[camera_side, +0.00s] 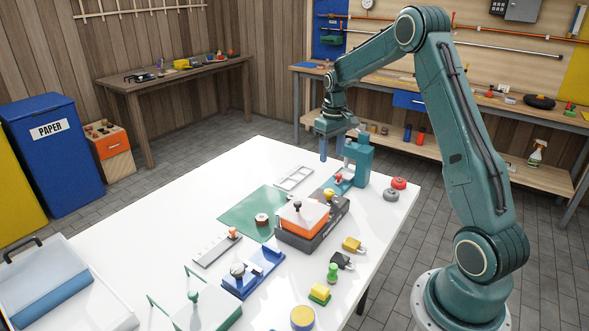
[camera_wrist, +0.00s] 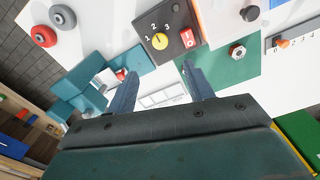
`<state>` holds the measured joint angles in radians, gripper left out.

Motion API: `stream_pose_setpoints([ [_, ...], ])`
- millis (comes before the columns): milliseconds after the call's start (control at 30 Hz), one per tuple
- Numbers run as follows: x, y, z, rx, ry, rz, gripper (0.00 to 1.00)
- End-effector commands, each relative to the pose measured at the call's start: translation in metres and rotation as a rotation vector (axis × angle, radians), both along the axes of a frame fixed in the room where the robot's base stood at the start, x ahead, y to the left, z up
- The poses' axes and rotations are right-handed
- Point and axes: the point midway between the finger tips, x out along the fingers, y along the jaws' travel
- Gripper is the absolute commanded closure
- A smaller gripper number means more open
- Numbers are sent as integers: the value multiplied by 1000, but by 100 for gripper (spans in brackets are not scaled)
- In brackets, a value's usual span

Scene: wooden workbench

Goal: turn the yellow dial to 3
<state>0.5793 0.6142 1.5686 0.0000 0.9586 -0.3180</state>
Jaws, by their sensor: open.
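The yellow dial (camera_wrist: 160,41) sits on a dark panel (camera_wrist: 178,18) marked 1, 2 and 3, beside a red switch (camera_wrist: 190,38). In the side view the yellow dial (camera_side: 328,194) is on the far end of the dark grey and orange box (camera_side: 312,222). Which number the dial points to is too small to tell. My gripper (camera_side: 331,152) is open and empty, above the table near the teal press, beyond the dial and apart from it. In the wrist view my gripper's fingers (camera_wrist: 160,70) stand apart, with the dial beyond their tips.
A teal press (camera_side: 358,163) stands close to my gripper. The table's far left is clear.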

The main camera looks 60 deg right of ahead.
Motion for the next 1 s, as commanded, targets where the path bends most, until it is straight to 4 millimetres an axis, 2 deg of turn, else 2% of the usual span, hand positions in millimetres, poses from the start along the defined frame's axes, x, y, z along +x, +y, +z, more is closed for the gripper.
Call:
stream_pose_setpoints([
  [267,-1,1,-29,2,4,0,48],
  [800,-1,1,-109,2,3,0,48],
  [1000,-1,0,-127,1,2,0,48],
])
